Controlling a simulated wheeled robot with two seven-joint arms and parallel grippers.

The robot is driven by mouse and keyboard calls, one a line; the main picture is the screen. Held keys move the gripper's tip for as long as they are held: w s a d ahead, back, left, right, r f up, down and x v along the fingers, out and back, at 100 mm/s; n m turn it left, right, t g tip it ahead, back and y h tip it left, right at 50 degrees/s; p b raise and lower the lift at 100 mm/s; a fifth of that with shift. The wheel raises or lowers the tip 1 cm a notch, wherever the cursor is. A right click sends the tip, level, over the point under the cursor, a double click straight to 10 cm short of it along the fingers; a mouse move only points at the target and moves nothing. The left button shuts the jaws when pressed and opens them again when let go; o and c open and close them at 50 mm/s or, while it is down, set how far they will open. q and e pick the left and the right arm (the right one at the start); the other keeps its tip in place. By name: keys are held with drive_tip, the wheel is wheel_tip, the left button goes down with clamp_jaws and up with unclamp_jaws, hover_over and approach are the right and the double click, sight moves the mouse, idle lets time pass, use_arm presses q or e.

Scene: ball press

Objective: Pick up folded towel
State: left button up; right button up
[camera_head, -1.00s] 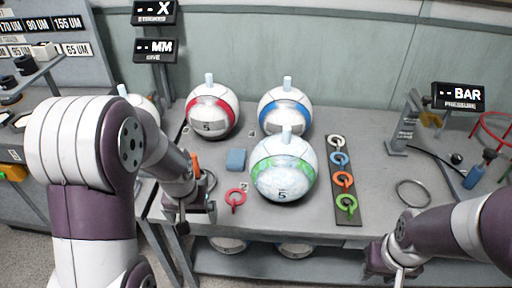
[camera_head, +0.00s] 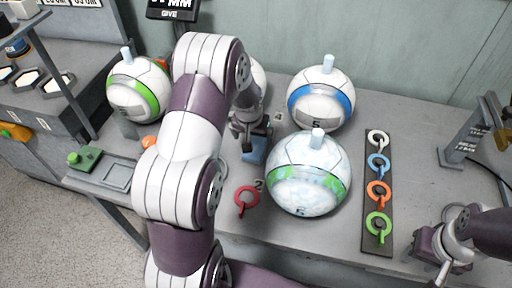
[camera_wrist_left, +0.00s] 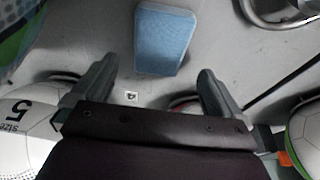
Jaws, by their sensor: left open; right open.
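The folded towel is a small light-blue block (camera_head: 254,152) on the grey table, left of the green-banded ball (camera_head: 308,180). In the left wrist view the towel (camera_wrist_left: 165,38) lies just beyond the fingertips, between their lines and not touched. My left gripper (camera_head: 252,132) is at the towel's back edge and partly covers it from the head. In the left wrist view the left gripper (camera_wrist_left: 155,78) is open and empty, fingers apart on either side. My right gripper (camera_head: 437,256) is at the lower right, open and away from the towel.
A blue-banded ball (camera_head: 321,98) stands behind, and another green-banded ball (camera_head: 138,90) at left. A red ring (camera_head: 246,198) lies in front of the towel. A dark strip with coloured rings (camera_head: 377,190) lies right. My left arm hides part of the table.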

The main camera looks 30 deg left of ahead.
sight(255, 146)
use_arm(q)
drive_tip(key=x, duration=0.4)
drive_tip(key=shift+s+d+f, duration=0.15)
drive_tip(key=shift+s+f, duration=0.1)
drive_tip(key=shift+s, duration=0.05)
drive_tip(key=shift+w+f, duration=0.15)
drive_tip(key=shift+f, duration=0.05)
drive_tip(key=shift+r, duration=0.1)
drive_tip(key=c, duration=1.1)
drive_tip(key=shift+o, duration=0.2)
